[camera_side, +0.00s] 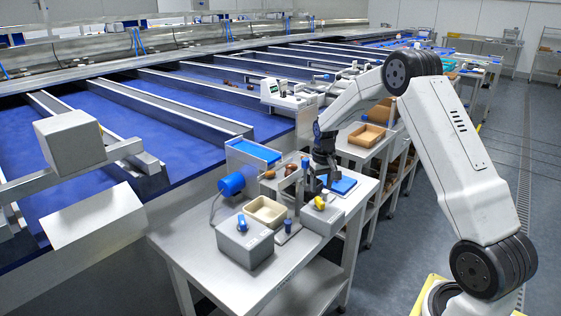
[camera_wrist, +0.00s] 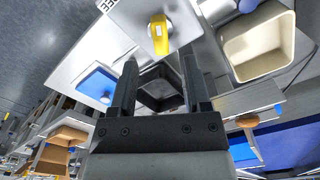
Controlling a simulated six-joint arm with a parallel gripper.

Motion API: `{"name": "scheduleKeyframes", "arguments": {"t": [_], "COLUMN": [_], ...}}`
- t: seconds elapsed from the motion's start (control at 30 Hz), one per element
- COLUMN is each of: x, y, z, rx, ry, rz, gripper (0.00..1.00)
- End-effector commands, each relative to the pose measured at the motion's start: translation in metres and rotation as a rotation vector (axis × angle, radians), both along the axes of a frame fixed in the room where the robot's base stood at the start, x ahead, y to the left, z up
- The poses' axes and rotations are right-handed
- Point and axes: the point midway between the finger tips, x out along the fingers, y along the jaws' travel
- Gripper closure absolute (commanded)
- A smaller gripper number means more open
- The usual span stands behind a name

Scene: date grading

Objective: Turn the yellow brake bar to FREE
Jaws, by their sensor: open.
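The yellow brake bar (camera_wrist: 160,35) sits on the top of a light grey box (camera_wrist: 135,15) at the top of the wrist view. It points roughly up and down in that picture. Part of a word ending in "EE" shows at the box's edge. In the side view the yellow bar (camera_side: 320,202) is small on the grey box at the right of the table. My gripper (camera_wrist: 157,75) is open and empty, with its fingertips just short of the bar and apart from it. In the side view my gripper (camera_side: 324,178) is above the table, behind the box.
A cream tray (camera_side: 266,211) and a grey box with a blue knob (camera_side: 243,221) stand left of the brake box. A blue pad (camera_side: 343,186) lies to the right. A dark square container (camera_wrist: 160,90) shows between my fingers.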

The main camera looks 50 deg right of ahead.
Motion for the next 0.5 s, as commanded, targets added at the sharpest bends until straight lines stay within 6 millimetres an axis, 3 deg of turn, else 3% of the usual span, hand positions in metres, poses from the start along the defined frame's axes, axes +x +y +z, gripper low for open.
{"name": "scheduleKeyframes", "arguments": {"t": [0.3,0.5], "x": [0.000,0.000], "y": [0.000,0.000], "z": [-0.040,-0.054], "rx": [0.001,0.000], "ry": [0.001,0.000], "rz": [0.000,0.000], "gripper": [0.38,0.38]}}
